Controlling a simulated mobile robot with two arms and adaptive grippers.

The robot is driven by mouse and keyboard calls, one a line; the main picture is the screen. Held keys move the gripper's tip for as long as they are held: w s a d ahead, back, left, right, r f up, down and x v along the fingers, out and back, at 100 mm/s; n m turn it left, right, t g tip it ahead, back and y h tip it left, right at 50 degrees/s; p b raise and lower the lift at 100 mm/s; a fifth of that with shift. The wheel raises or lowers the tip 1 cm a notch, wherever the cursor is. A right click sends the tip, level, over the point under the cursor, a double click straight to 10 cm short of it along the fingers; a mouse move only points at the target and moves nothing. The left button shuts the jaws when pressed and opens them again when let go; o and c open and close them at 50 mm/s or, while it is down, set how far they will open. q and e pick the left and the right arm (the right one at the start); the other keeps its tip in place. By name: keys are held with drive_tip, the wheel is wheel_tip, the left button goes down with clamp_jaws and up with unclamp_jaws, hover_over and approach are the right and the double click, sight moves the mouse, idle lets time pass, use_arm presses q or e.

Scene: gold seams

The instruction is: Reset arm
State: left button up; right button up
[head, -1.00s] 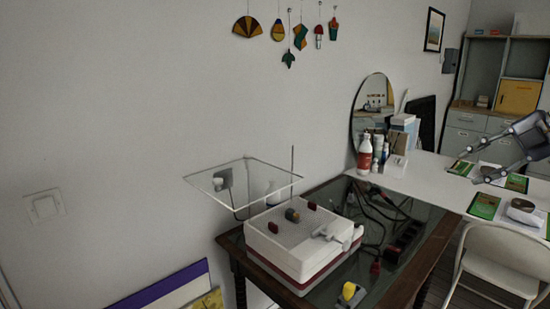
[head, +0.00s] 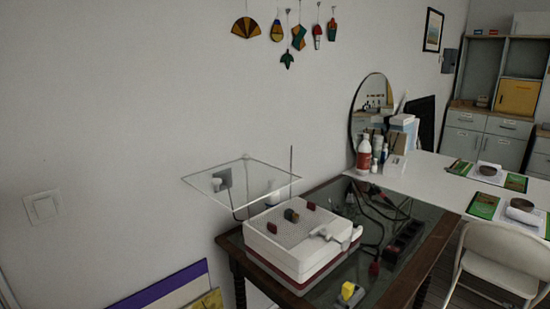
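Neither of my grippers nor my arms shows in the head view now. A white box-shaped machine with a red band (head: 290,245) sits on the dark glass-topped table (head: 405,285). Small dark red and grey pieces (head: 292,215) and a white handle-like part (head: 335,234) are on its top. A clear square shield (head: 243,183) stands above its back left side.
Dark and red cables (head: 375,212) and a black power strip (head: 404,240) lie on the glass table. A yellow block (head: 349,291) is near its front edge. Bottles (head: 364,155) and an oval mirror (head: 371,110) stand behind. A white chair (head: 500,262) is at the right.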

drive_tip(key=s+d+f+m+g+h, duration=0.25)
drive_tip(key=s+d+f, duration=0.35)
drive_tip(key=s, duration=0.5)
drive_tip(key=s+d+f+m+g+h, duration=0.1)
drive_tip(key=s+d+f+g+h, duration=0.2)
drive_tip(key=s+d+f, duration=0.5)
drive_tip(key=s+d+f+m+g+h, duration=0.1)
drive_tip(key=s+d+g, duration=0.1)
drive_tip(key=s, duration=1)
drive_tip(key=s+d+f+m+g+h, duration=0.1)
drive_tip(key=s+d+g, duration=0.15)
drive_tip(key=s, duration=0.85)
drive_tip(key=s+a+f+m+g+y, duration=0.15)
drive_tip(key=s+a+f, duration=0.25)
drive_tip(key=a+f, duration=0.8)
drive_tip(key=s+a+f+m+y, duration=0.1)
drive_tip(key=s+a+f+y, duration=0.2)
drive_tip(key=a+f, duration=0.85)
drive_tip(key=s+a+f+y, duration=0.1)
drive_tip(key=a+y, duration=0.1)
drive_tip(key=a, duration=1.7)
drive_tip(key=s+a+f+m+y, duration=0.1)
drive_tip(key=a+f+y, duration=0.1)
drive_tip(key=a, duration=1.7)
drive_tip(key=shift+s+f+m+p, duration=0.25)
drive_tip(key=shift+s+m+p, duration=0.05)
drive_tip(key=shift+s+p, duration=0.05)
